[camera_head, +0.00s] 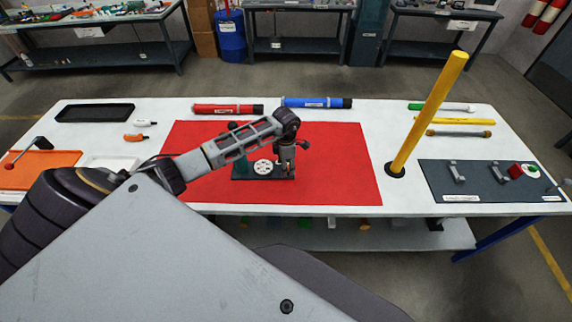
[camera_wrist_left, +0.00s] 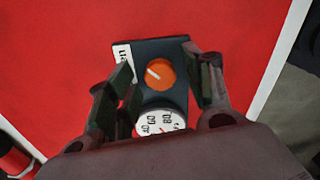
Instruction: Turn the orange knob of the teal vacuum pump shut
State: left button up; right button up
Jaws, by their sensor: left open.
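The vacuum pump stands on the red mat (camera_head: 340,190), with a teal body (camera_head: 239,160), a dark base (camera_head: 245,179) and a white round gauge (camera_head: 263,167). My left gripper (camera_head: 287,172) is over the right end of the pump in the head view and mostly hides the knob there. In the left wrist view the orange knob (camera_wrist_left: 160,74) with a white pointer line lies between the two open fingers of my left gripper (camera_wrist_left: 166,68), with gaps on both sides. The gauge (camera_wrist_left: 160,124) shows just below it. My right gripper is not in view.
A yellow post (camera_head: 428,115) rises from the table right of the mat. A dark panel with fittings (camera_head: 485,182) lies further right. Red (camera_head: 222,109) and blue (camera_head: 310,102) cylinders lie behind the mat. A black tray (camera_head: 95,112) is at back left. The mat's right part is clear.

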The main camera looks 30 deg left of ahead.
pick_arm(q)
jog(key=c, duration=1.1)
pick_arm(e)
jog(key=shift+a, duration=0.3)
pick_arm(q)
jog(key=shift+o, duration=0.2)
jog(key=shift+n, duration=0.5)
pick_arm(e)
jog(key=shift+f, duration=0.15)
pick_arm(q)
jog(key=n+b, duration=0.1)
jog(key=n, duration=0.2)
jog(key=shift+n, duration=0.3)
jog(key=n, duration=1.2)
jog(key=shift+n, duration=0.7)
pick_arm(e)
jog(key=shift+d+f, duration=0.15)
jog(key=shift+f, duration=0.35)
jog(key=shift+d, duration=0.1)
